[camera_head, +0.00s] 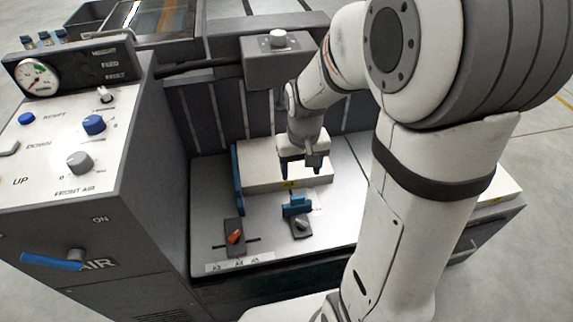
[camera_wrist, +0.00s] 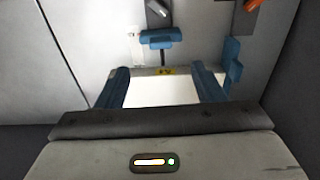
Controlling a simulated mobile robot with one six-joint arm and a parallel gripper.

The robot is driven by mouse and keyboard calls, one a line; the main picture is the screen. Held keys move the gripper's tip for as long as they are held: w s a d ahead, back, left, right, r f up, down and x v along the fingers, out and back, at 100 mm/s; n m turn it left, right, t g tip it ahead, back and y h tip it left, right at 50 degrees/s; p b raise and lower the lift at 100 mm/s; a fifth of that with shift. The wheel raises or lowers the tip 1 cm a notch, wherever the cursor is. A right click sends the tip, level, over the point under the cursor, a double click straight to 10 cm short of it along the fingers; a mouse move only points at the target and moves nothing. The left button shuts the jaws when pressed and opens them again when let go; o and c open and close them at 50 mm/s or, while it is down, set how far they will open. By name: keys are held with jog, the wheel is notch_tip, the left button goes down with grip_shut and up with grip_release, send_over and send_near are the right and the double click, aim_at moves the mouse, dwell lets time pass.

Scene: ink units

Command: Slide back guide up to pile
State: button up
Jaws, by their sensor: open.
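The white pile (camera_head: 262,163) lies on the grey tray, with a yellow label on its front edge. It also shows between my fingers in the wrist view (camera_wrist: 163,93). The blue back guide (camera_head: 297,206) stands in front of the pile, with a grey knob (camera_head: 302,224) at its foot. In the wrist view the back guide (camera_wrist: 158,40) shows a gap to the pile's labelled edge. My gripper (camera_head: 304,168) is above the pile, behind the back guide; its blue fingers (camera_wrist: 162,82) are apart with nothing gripped. Whether they touch the pile I cannot tell.
A blue side guide (camera_head: 237,178) stands at the pile's left. An orange lever (camera_head: 235,237) sits on a dark plate at the tray's front left. A control panel (camera_head: 70,135) rises at left. A grey box (camera_head: 278,62) overhangs the back. Bare tray lies right of the back guide.

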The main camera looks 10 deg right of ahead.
jog(key=b, duration=0.2)
send_over(298, 196)
notch_tip(298, 196, down, 7)
jog(key=shift+s+r, duration=0.1)
jog(key=shift+r, duration=0.05)
notch_tip(298, 196, down, 8)
jog(key=b, duration=0.2)
jog(key=shift+r+b, duration=0.15)
jog(key=shift+b, duration=0.25)
